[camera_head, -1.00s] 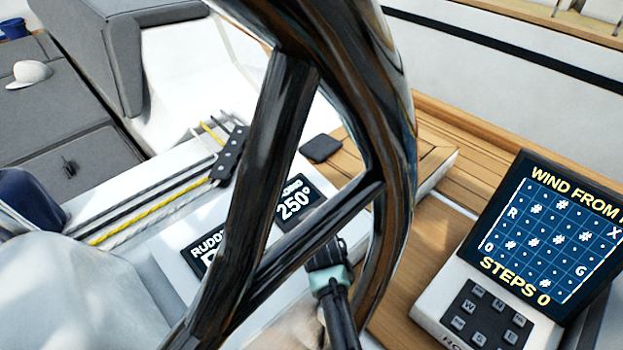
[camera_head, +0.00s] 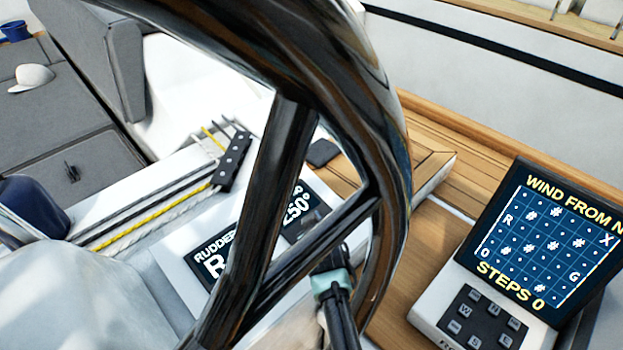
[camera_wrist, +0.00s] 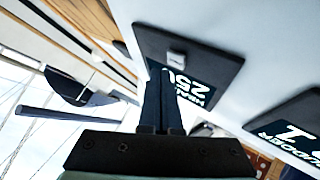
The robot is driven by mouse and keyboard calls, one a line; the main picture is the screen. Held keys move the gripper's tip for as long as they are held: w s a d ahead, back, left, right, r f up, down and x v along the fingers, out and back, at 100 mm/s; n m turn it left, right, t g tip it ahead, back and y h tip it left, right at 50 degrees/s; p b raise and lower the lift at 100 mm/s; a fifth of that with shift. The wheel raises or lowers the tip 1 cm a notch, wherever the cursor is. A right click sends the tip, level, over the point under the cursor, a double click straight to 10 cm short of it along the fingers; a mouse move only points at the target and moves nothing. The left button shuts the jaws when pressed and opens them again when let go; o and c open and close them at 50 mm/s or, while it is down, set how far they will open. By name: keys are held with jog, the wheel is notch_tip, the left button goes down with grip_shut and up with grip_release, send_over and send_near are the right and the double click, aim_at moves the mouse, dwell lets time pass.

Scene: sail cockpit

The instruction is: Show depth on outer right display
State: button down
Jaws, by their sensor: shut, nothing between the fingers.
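Neither shows depth in the parts I can see.
The large black wheel (camera_head: 385,140) and its spokes stand between the head camera and my gripper. A tilted screen with a grid (camera_head: 552,235) and a keypad (camera_head: 484,320) is at the right. Ropes run through a black clutch (camera_head: 232,160) left of the displays.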

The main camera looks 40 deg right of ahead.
jog(key=r+p, duration=0.2)
jog(key=s+r+p, duration=0.1)
jog(key=r+p, duration=0.1)
jog(key=shift+r, duration=0.3)
jog(key=shift+p, duration=0.35)
dwell(2.1)
jog(key=r+n+p, duration=0.1)
jog(key=n, duration=0.4)
jog(key=r+n+p, duration=0.1)
jog(key=n, duration=0.5)
jog(key=r+n+p, duration=0.1)
jog(key=n+p, duration=0.1)
jog(key=n, duration=0.3)
jog(key=shift+s+a+r+n+g+h, duration=0.15)
jog(key=shift+s+r+n+g+h, duration=0.15)
jog(key=shift+r, duration=0.1)
jog(key=f+b, duration=0.3)
jog(key=w+f+b, duration=0.1)
jog(key=f+b, duration=0.1)
jog(key=b, duration=0.1)
jog(key=w+f+b, duration=0.1)
jog(key=f+b, duration=0.2)
jog(key=shift+w+f, duration=0.15)
jog(key=shift+f, duration=0.15)
